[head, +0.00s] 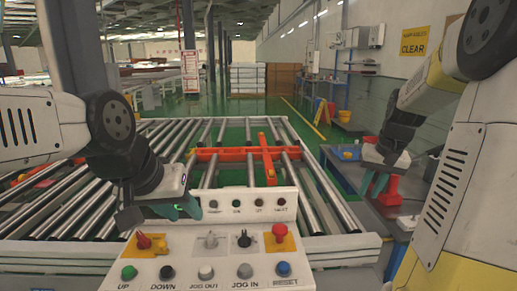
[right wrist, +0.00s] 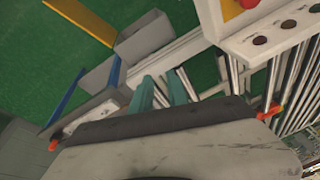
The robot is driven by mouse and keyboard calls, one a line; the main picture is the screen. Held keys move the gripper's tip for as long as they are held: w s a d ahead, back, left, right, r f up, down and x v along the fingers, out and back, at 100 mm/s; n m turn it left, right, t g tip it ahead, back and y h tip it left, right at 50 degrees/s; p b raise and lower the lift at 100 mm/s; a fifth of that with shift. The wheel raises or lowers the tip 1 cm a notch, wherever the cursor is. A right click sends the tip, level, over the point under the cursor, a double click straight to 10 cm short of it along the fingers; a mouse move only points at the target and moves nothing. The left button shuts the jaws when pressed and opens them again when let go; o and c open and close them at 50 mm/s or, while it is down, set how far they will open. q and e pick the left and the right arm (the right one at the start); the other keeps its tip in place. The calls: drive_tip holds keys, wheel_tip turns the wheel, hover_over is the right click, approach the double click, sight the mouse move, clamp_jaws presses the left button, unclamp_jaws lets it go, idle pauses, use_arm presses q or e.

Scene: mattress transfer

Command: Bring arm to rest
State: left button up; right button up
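My left gripper (head: 178,209) is at the end of the arm coming in from the left. Its teal fingers point down just behind the upper left of the control panel (head: 222,263), beside its raised back plate. I cannot tell how far apart they are. My right gripper (head: 374,183) hangs over the right side, near the grey side table (head: 365,213). Its teal fingers also show in the right wrist view (right wrist: 159,92), apart with nothing between them. Neither gripper visibly holds anything.
A roller conveyor (head: 140,165) with an orange bar frame (head: 268,159) lies behind the panel. The panel carries knobs, a red stop button (head: 279,233) and several push buttons. A red object (head: 390,190) stands on the side table. Green floor lies beyond.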

drive_tip(key=s+a+r+n+t, duration=0.1)
drive_tip(key=s+a+r, duration=0.2)
drive_tip(key=s+a, duration=0.5)
drive_tip(key=s+a+r+n+t+y, duration=0.1)
drive_tip(key=s+a+r+n+t, duration=0.1)
drive_tip(key=s+a, duration=0.7)
drive_tip(key=shift+s+r, duration=0.35)
drive_tip(key=shift+r, duration=0.05)
